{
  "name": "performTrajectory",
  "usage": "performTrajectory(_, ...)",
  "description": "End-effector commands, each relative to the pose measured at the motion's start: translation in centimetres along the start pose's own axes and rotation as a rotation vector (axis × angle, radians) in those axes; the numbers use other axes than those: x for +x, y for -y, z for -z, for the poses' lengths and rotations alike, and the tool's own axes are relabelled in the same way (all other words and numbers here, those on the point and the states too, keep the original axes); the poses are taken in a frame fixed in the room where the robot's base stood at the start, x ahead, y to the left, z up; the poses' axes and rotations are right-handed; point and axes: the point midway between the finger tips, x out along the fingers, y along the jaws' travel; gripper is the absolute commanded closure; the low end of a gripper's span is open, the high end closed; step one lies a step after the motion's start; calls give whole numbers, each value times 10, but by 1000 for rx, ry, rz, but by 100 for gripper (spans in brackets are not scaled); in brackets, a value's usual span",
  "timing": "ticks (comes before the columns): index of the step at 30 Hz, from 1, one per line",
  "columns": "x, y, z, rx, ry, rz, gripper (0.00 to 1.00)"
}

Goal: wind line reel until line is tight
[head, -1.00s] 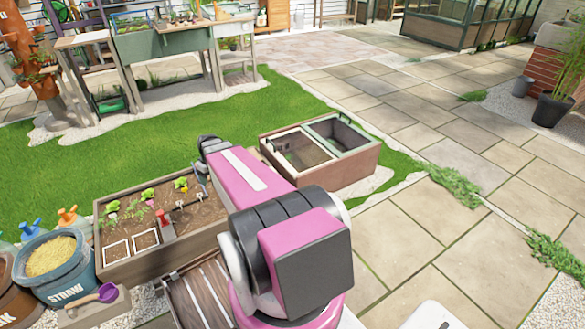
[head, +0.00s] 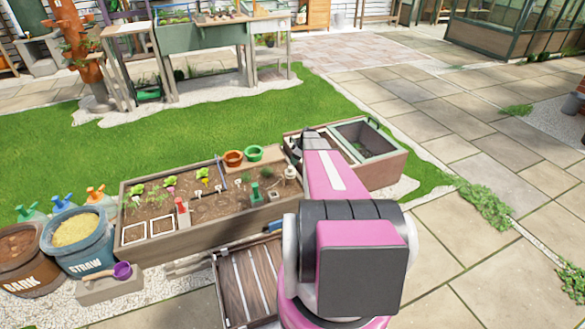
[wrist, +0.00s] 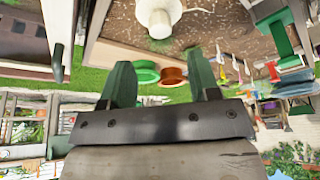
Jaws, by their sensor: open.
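A white round piece with a knob (head: 290,172), probably the line reel, stands at the right end of the planted bed (head: 130,238). In the wrist view the white knobbed piece (wrist: 158,18) is at the top, beyond my fingers. My gripper (wrist: 163,80) is open, its two dark green fingers apart with nothing between them. It is apart from the white piece. In the head view my arm hides the fingertips. I cannot make out a line or how tight it is.
Orange and green pots (head: 233,158) stand at the bed's back edge. A green block-like tool (head: 256,192) and a red-topped one (head: 182,207) stand in the soil. A two-part cold frame (head: 365,140) is just right of the bed. Straw and bark tubs (head: 85,255) stand left. Paving at right is clear.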

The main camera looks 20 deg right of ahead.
Motion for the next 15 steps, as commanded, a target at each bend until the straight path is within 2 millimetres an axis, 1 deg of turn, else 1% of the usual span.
performTrajectory(1,11,-1,0,0,1,1,44)
performTrajectory(9,58,-2,0,1,1,1,44)
performTrajectory(12,69,-1,0,0,1,1,44)
performTrajectory(15,75,0,0,1,1,0,44)
